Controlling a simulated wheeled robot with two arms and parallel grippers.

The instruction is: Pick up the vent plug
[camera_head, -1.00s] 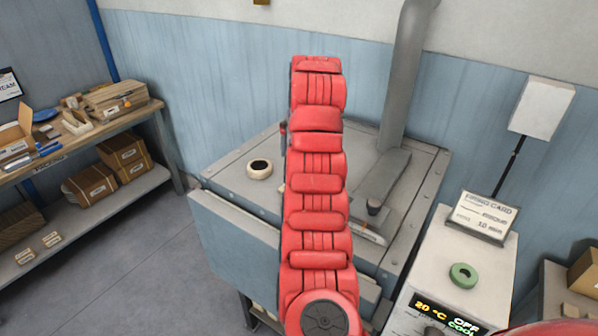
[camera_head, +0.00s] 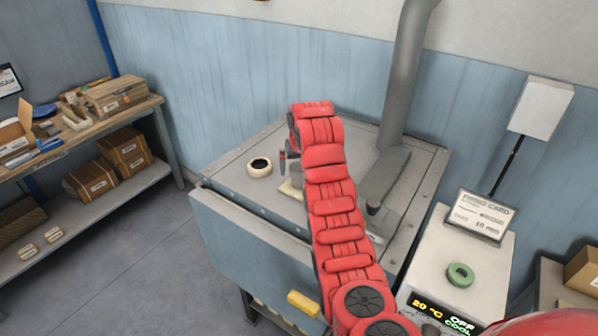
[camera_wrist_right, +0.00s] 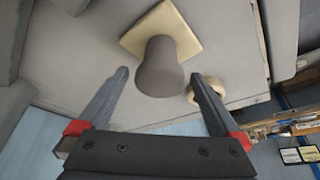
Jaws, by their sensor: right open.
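The vent plug looks like a dark grey tapered cylinder (camera_wrist_right: 160,68) on a cream square pad (camera_wrist_right: 160,30) in the right wrist view. In the head view its pad (camera_head: 290,190) shows on the dryer top, partly hidden by my right arm. My right gripper (camera_head: 285,156) is over the dryer top, mostly hidden by its own red arm. In the wrist view its two fingers (camera_wrist_right: 160,78) are open, one on each side of the plug in the picture, with visible gaps. I cannot tell their height over it. My left gripper is not in view.
A cream ring with a dark centre (camera_head: 259,167) lies on the dryer top (camera_head: 225,175), left of the plug. A dark knob (camera_head: 374,207) and a grey pipe (camera_head: 400,90) stand to the right. A white control box with a green ring (camera_head: 461,275) is at the right.

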